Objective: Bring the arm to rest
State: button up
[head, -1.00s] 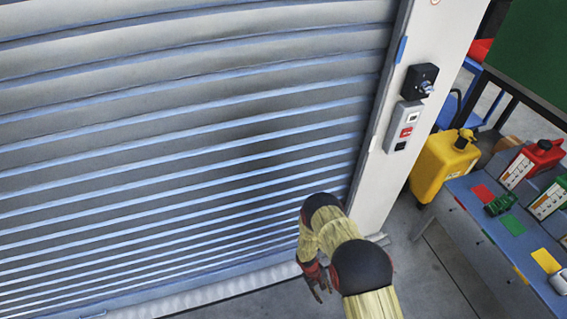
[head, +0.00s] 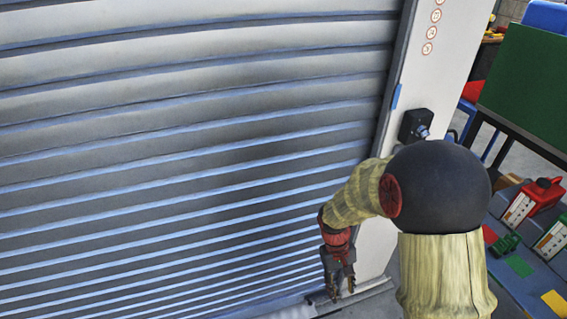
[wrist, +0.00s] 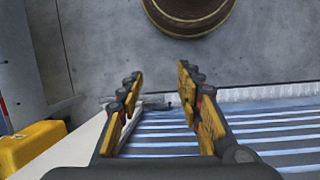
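My gripper (head: 342,288) hangs pointing down at the end of my bent arm, in front of the lower right part of the grey roller shutter (head: 180,150). In the wrist view my gripper (wrist: 158,88) has its two yellow-padded fingers spread apart. Nothing is between them; bare floor and the shutter slats show past them. My arm's large dark elbow covers part of the door post and the workbench in the head view.
The white door post (head: 435,70) carries a black switch (head: 415,125). A yellow canister (wrist: 32,145) stands at the left in the wrist view. Grey floor (wrist: 110,40) is open.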

jog(key=s+r+m+t, duration=0.1)
jog(key=s+r, duration=0.3)
jog(key=r, duration=0.6)
jog(key=s+d+r+t+y, duration=0.1)
jog(key=s+r+t, duration=0.3)
jog(key=r, duration=0.6)
jog(key=s+r+m+t+y, duration=0.1)
jog(key=s+r+t, duration=0.2)
jog(key=s+r, duration=0.3)
notch_tip(320, 180, up, 5)
jog(key=shift+d+m+p, duration=0.3)
jog(key=shift+p, duration=0.1)
jog(key=shift+o, duration=0.3)
